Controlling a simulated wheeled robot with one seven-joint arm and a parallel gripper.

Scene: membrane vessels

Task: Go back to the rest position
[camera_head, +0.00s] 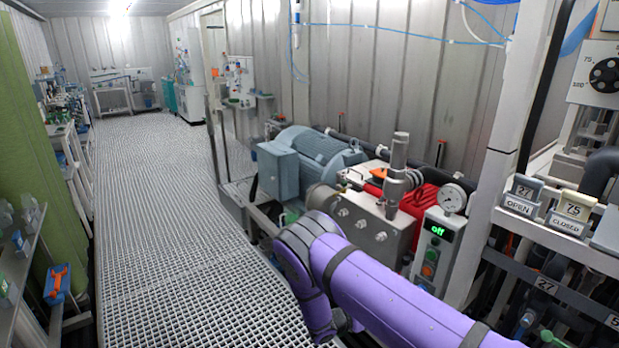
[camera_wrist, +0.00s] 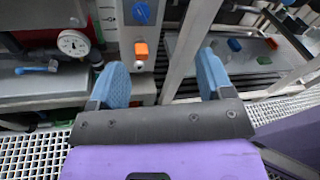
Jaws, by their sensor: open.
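My gripper (camera_wrist: 160,82) shows in the wrist view with its two blue fingers wide apart and nothing between them. The panel lies beyond the fingers, and I cannot tell the exact distance. In the head view my purple arm (camera_head: 390,285) reaches from the lower right toward the pump unit and bends down. The gripper itself is hidden there.
A pump unit with a grey motor (camera_head: 312,150), a gauge (camera_head: 453,198) and a control box reading "off" (camera_head: 437,232) stands close behind my arm. A white post (camera_head: 505,140) and tagged valves (camera_head: 572,210) are at right. The grating walkway (camera_head: 150,200) at left is clear.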

